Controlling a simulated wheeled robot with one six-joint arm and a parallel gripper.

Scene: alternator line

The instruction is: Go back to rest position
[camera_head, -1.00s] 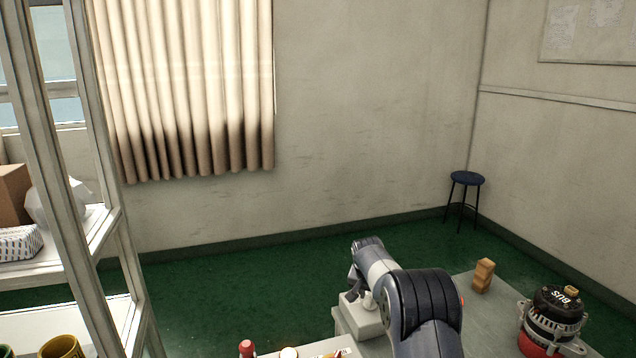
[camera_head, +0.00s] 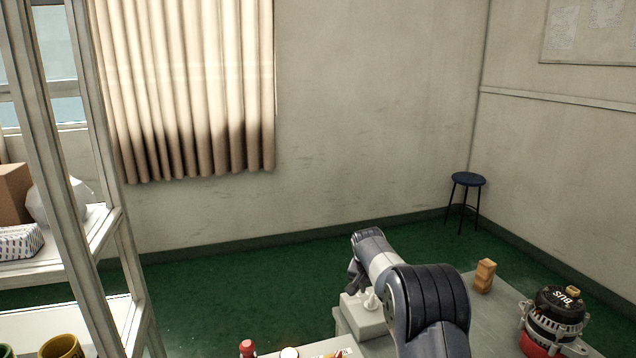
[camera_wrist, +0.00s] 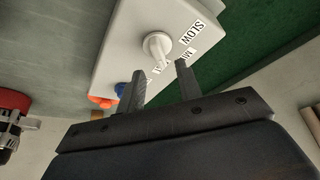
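My gripper (camera_wrist: 158,85) shows in the wrist view with its two fingers apart and nothing between them. Beyond the fingertips is a light grey control box (camera_wrist: 120,45) with a white rotary knob (camera_wrist: 157,45), the word SLOW and other lettering, and blue and orange parts at its lower edge. The knob lies just past the fingers, and I cannot tell whether they touch it. In the head view my arm reaches over the table, and the control box (camera_head: 362,318) stands on the table's left side beside the arm. The gripper's fingers are hidden there.
A wooden block (camera_head: 484,276) and an alternator (camera_head: 553,318) with a red part stand on the grey table (camera_head: 500,310) right of my arm. A white shelf unit (camera_head: 62,180) stands at left. A blue stool (camera_head: 468,180) is by the far wall. Green floor between is clear.

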